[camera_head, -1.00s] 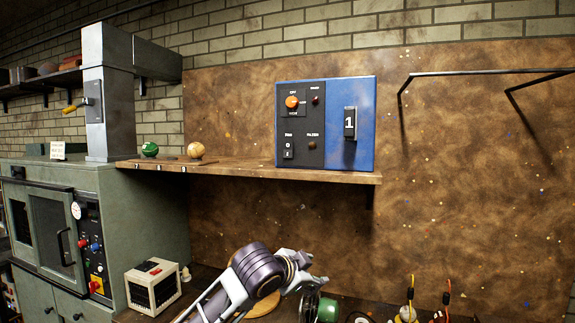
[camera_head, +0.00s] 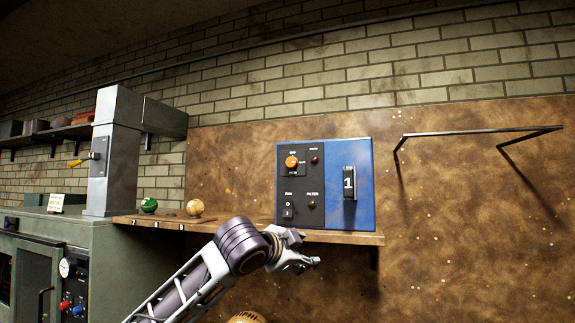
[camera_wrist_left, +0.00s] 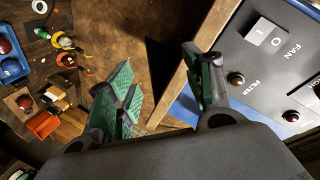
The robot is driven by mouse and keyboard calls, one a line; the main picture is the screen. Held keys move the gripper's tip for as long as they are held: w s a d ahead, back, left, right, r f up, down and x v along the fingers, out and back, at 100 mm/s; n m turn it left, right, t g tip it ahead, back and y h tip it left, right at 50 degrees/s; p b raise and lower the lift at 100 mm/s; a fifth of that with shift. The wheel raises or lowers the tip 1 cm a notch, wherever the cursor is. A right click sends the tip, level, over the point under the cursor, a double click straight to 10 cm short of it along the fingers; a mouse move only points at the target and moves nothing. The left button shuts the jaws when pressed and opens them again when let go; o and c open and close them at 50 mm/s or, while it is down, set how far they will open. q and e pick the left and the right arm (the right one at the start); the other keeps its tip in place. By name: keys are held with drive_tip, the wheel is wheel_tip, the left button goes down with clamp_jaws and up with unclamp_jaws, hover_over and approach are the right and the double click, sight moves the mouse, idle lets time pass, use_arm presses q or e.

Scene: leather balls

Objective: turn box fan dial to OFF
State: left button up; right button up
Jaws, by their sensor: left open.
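A blue and dark grey control box (camera_head: 365,219) stands on the wooden shelf. An orange dial (camera_head: 292,162) sits at its upper left, with small labels I cannot read for certain. Below it is a FAN rocker switch (camera_head: 287,212), also seen in the wrist view (camera_wrist_left: 263,33). My left gripper (camera_head: 304,250) is open and empty, just in front of the shelf edge, below the dial and apart from the box. In the wrist view its green-padded fingers (camera_wrist_left: 160,85) are spread, the right one beside the shelf edge. The orange dial is outside the wrist view.
The shelf (camera_head: 340,238) also holds a green ball (camera_head: 149,205) and a tan ball (camera_head: 195,208). A bent metal rail (camera_head: 480,132) juts from the wall at right. In the wrist view, a cluttered bench with an orange tray (camera_wrist_left: 43,125) lies below.

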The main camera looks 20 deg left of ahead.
use_arm(q)
drive_tip(key=s+a+r+t, duration=0.2)
drive_tip(key=a+r, duration=0.2)
drive_tip(key=r, duration=0.8)
drive_tip(key=t, duration=0.1)
approach(290, 163)
drive_tip(key=d+v, duration=0.1)
drive_tip(key=v, duration=0.4)
drive_tip(key=shift+s+a+f+y, duration=0.1)
drive_tip(key=shift+s+a+y, duration=0.2)
drive_tip(key=shift+y, duration=0.1)
drive_tip(key=shift+w+d, duration=0.1)
drive_tip(key=shift+w, duration=0.05)
drive_tip(key=shift+w+d+p, duration=0.35)
drive_tip(key=shift+w+p, duration=0.45)
drive_tip(key=shift+w, duration=1.45)
drive_tip(key=shift+w+d+p, duration=0.35)
drive_tip(key=shift+w+p, duration=0.4)
drive_tip(key=shift+w, duration=1.45)
drive_tip(key=shift+w+d+p, duration=0.35)
drive_tip(key=shift+w+p, duration=0.45)
drive_tip(key=shift+w, duration=1.45)
drive_tip(key=shift+c, duration=0.3)
drive_tip(key=c, duration=1)
